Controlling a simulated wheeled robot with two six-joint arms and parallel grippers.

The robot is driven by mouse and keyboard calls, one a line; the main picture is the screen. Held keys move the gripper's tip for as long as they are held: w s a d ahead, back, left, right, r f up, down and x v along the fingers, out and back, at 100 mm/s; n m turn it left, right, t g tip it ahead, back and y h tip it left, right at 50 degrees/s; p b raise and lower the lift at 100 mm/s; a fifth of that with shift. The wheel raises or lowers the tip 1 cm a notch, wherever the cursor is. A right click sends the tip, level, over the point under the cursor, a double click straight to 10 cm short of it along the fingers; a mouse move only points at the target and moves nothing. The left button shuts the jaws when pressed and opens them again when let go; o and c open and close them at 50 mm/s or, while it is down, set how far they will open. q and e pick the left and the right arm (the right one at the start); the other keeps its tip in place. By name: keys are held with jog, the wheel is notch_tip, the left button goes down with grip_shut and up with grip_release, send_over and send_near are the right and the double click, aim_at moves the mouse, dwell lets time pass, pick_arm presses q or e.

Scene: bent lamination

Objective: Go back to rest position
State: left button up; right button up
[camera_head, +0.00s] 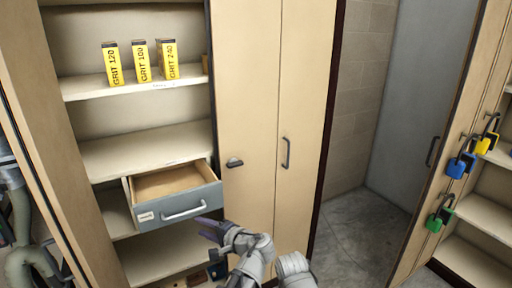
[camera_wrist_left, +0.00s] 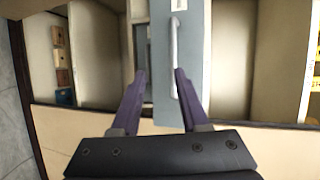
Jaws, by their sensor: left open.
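My left gripper (camera_head: 212,230) is open and empty, in front of the cabinet and just below the right end of the drawer's handle in the head view. In the left wrist view its two purple fingers (camera_wrist_left: 158,95) are spread, with the grey drawer front and its handle (camera_wrist_left: 175,60) showing between and beyond them. I cannot tell from the pictures whether a finger touches the drawer. The drawer (camera_head: 178,207) is pulled out and looks empty inside. My right gripper is not seen in either view.
Yellow grit boxes (camera_head: 142,62) stand on the upper shelf (camera_head: 135,87). A closed cabinet door (camera_head: 250,120) is right of the drawer. Coloured padlocks (camera_head: 457,168) hang at the far right. Grey floor (camera_head: 355,235) is clear in the doorway.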

pick_arm(q)
jog(key=s+d+f+n+g+h+p, duration=0.1)
jog(key=s+d+f+g+h+p, duration=0.1)
jog(key=s+d+f+g+h, duration=0.2)
jog(key=s+d+f+n+g+h+p, duration=0.2)
jog(key=s+d+f+h, duration=0.4)
jog(key=s+d, duration=0.5)
jog(key=shift+s+d+g+h+p, duration=0.3)
jog(key=shift+s+g+h+p, duration=0.5)
jog(key=shift+g, duration=0.3)
